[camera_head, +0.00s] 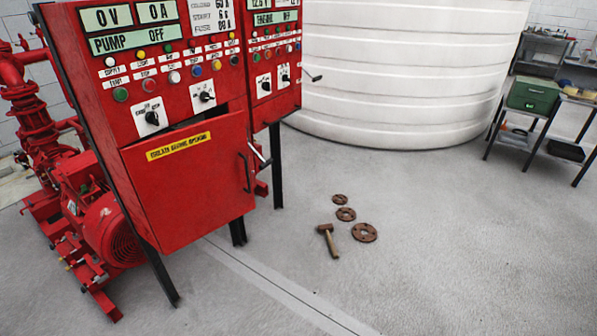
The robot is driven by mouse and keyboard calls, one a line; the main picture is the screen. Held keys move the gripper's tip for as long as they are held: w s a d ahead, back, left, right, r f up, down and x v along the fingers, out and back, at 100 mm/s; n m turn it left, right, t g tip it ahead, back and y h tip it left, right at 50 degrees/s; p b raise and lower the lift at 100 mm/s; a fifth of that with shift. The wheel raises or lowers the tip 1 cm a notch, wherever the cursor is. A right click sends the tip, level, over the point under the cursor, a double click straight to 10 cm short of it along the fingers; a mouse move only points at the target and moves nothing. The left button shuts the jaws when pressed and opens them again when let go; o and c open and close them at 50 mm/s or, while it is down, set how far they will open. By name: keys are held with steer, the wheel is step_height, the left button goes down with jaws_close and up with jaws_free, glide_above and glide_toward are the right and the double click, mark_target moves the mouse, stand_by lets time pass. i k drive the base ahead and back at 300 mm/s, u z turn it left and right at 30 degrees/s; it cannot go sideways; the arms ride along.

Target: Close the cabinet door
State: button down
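The red cabinet door (190,195) is the lower front panel of the left red control cabinet (165,60). It carries a yellow label (178,146) near its top and a dark upright handle (245,172) near its right edge. A dark gap shows along its top edge, so the door stands slightly ajar, tilted out from the cabinet face. The inside of the cabinet is mostly hidden behind it. My gripper is not in view.
A second red cabinet (273,50) adjoins on the right. A red pump and motor (105,225) stand at left. A hammer (328,240) and rusty flanges (364,232) lie on the floor. A white tank (400,75) and bench (545,125) stand behind. The floor in front is mostly clear.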

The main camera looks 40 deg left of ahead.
mark_target(190, 182)
steer(key=u, duration=0.5)
steer(key=i, duration=0.4)
steer(key=u, duration=0.8)
steer(key=i, duration=0.65)
steer(key=u, duration=0.1)
